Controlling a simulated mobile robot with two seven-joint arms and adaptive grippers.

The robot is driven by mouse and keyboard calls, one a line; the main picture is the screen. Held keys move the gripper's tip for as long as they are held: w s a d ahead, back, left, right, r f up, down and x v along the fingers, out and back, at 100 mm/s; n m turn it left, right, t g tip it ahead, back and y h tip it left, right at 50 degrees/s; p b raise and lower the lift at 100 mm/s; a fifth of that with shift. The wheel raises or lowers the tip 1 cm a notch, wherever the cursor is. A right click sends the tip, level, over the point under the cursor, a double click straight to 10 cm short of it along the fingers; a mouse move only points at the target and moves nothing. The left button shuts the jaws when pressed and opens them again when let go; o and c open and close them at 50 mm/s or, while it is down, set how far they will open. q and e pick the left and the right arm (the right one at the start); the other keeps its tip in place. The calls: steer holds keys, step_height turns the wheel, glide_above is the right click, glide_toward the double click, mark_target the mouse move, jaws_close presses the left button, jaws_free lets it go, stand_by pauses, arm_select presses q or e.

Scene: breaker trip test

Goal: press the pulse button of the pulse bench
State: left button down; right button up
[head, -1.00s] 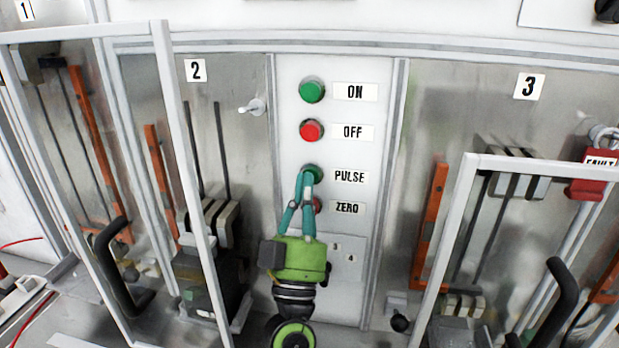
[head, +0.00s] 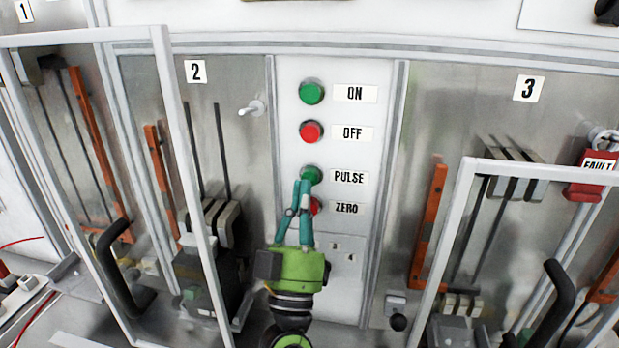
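The pulse button (head: 311,174) is a round green button beside the PULSE label (head: 349,177), on the white middle panel (head: 290,150). My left gripper (head: 302,184) comes up from below, its teal fingers together at the tips and nothing seen between them. The tips overlap the button's lower edge in the picture; I cannot tell whether they touch it. The fingers partly cover the red zero button (head: 316,206) below. My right gripper is not in view.
The green ON button (head: 311,92) and red OFF button (head: 312,131) sit above. Framed doors with black handles (head: 118,268) (head: 556,300) stand to either side. A small toggle (head: 252,107) sticks out at left. A red FAULT tag (head: 594,176) hangs at right.

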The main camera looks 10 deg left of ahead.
arm_select(q)
steer(key=s+p, duration=0.1)
steer(key=s, duration=0.4)
stand_by(0.8)
